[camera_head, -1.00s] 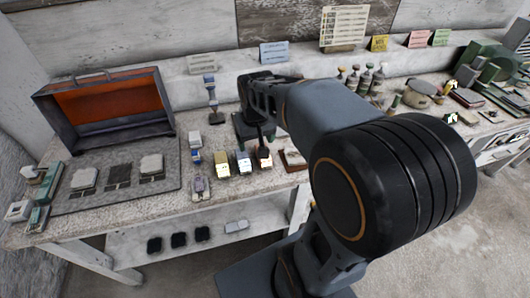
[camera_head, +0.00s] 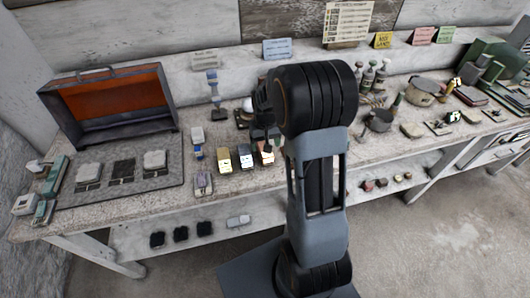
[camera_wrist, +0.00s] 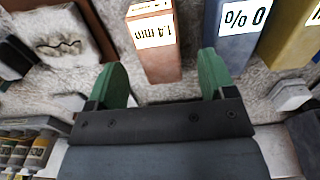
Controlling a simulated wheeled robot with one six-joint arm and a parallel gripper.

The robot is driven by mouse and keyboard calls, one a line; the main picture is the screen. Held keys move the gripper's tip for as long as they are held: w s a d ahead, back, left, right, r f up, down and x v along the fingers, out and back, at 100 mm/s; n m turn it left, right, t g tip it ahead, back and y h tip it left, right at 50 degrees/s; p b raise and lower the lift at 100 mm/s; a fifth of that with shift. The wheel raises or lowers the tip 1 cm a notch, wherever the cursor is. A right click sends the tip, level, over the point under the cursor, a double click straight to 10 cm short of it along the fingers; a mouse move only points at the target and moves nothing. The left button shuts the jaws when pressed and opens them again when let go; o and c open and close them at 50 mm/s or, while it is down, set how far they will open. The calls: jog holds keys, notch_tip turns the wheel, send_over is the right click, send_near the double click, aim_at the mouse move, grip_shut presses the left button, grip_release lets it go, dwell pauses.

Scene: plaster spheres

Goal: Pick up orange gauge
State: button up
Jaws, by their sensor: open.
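The orange gauge is a dull orange block (camera_wrist: 160,63) with a white label reading roughly "1.4 mm", at the top middle of the wrist view. In the head view it is the right-most of three small blocks (camera_head: 267,158) on the bench. My gripper (camera_wrist: 162,62) has two green fingers spread wide, one on each side of the gauge's near end in the wrist picture, with gaps on both sides. Nothing is held. In the head view my arm hides most of the gripper.
A blue block (camera_wrist: 232,38) and a yellow block (camera_wrist: 290,42) stand beside the gauge. A pale worn block (camera_wrist: 62,38) lies on the other side. An open orange-lined case (camera_head: 108,101) stands at the bench's left, behind a dark mat (camera_head: 110,196) with several pads.

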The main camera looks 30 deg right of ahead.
jog(key=shift+f+p, duration=0.4)
jog(key=shift+f, duration=2.3)
jog(key=shift+f, duration=0.2)
jog(key=c, duration=1.2)
jog(key=shift+r, duration=0.15)
jog(key=shift+r, duration=0.6)
jog(key=s+r, duration=0.4)
jog(key=s+r+b, duration=0.1)
jog(key=s+r, duration=0.3)
jog(key=s, duration=0.1)
jog(key=s+d+r, duration=0.1)
jog(key=s+r, duration=0.3)
jog(key=s, duration=0.1)
jog(key=shift+b, duration=0.35)
